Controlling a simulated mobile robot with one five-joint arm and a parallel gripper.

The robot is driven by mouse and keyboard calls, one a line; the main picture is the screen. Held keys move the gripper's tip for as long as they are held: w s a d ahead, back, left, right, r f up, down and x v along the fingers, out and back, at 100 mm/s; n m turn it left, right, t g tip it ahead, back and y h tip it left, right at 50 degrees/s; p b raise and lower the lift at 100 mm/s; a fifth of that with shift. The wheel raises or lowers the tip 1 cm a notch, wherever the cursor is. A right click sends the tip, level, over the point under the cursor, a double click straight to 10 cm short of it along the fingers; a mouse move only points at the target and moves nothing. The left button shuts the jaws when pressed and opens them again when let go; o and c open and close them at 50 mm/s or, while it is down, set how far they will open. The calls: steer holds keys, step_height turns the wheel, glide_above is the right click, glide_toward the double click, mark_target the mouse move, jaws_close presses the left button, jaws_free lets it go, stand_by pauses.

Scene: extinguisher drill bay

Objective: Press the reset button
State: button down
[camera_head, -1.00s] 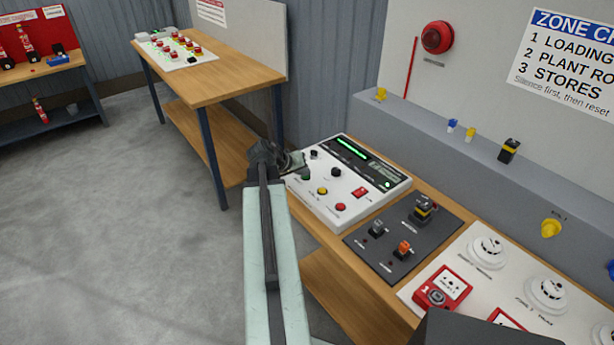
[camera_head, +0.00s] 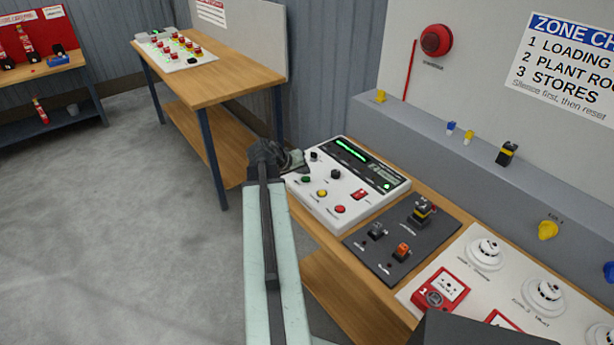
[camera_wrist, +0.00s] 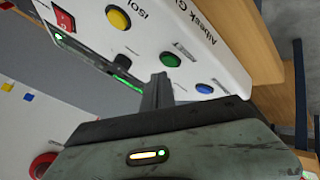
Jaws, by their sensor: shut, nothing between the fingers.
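The white control panel (camera_head: 375,213) on the near bench carries a green button (camera_head: 306,180), a yellow button (camera_head: 321,193) and a red button (camera_head: 340,209). The wrist view shows the green button (camera_wrist: 166,59), the yellow button (camera_wrist: 118,19) and a blue button (camera_wrist: 204,88). Their small labels are too small to read, so I cannot tell which is reset. My gripper (camera_head: 301,164) is shut and empty at the panel's left end. In the wrist view its fingertips (camera_wrist: 158,82) point toward the panel, beside the green button; contact cannot be told.
Black knobs (camera_head: 336,173) and a red rocker switch (camera_head: 359,194) share the panel. A dark plate with switches (camera_head: 385,262) and a white board with detectors (camera_head: 462,255) lie nearer. A second table (camera_head: 228,86) stands behind; floor at left is clear.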

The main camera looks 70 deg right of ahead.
mark_target(304, 180)
step_height(304, 180, up, 5)
steer(key=p, duration=0.5)
steer(key=shift+r, duration=0.1)
stand_by(0.6)
